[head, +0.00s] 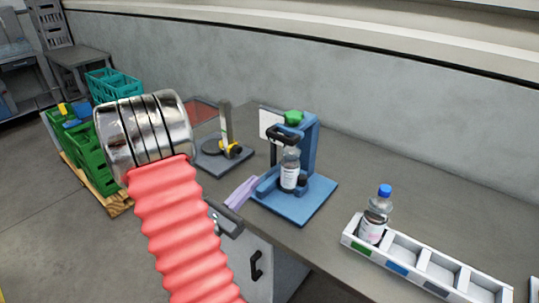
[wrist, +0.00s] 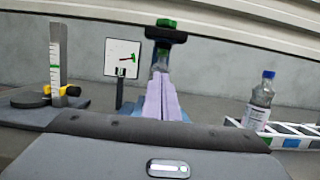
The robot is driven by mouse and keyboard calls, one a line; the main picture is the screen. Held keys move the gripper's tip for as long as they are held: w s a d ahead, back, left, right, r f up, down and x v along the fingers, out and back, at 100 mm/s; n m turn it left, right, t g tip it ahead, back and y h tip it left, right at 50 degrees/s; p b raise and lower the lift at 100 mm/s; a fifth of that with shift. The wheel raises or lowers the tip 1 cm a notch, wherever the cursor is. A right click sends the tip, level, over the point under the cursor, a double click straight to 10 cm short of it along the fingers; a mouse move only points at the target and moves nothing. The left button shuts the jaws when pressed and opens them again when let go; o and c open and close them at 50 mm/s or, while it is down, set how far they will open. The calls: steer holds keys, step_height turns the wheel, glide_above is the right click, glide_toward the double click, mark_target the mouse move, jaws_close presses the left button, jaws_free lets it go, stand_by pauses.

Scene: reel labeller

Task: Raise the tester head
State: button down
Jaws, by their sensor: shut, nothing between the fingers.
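The tester (head: 318,150) is a blue stand on a blue base plate on the bench, with a green knob on top. Its black tester head (head: 285,133) sits low over a clear bottle (head: 290,172) with a white label; I cannot tell whether they touch. In the wrist view the dark head (wrist: 165,35) is above and beyond my fingers, which partly hide the bottle. My gripper (head: 251,183) has pale lavender fingers, shut and empty, in front of the tester at its left. It also shows in the wrist view (wrist: 162,82), pointing at the tester.
A gauge stand (head: 225,130) with a yellow part is left of the tester. A white sign (wrist: 122,58) stands beside it. A white divided tray (head: 425,268) with a blue-capped bottle (head: 375,215) is at right. Green crates (head: 85,150) stand on the floor at left.

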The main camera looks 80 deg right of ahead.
steer(key=s+d+r, duration=0.3)
steer(key=d+r, duration=0.3)
steer(key=d, duration=0.2)
steer(key=shift+s+d+r, duration=0.2)
steer(key=shift+s+d, duration=0.2)
stand_by(0.5)
steer(key=shift+w+r, duration=0.1)
steer(key=shift+r, duration=0.1)
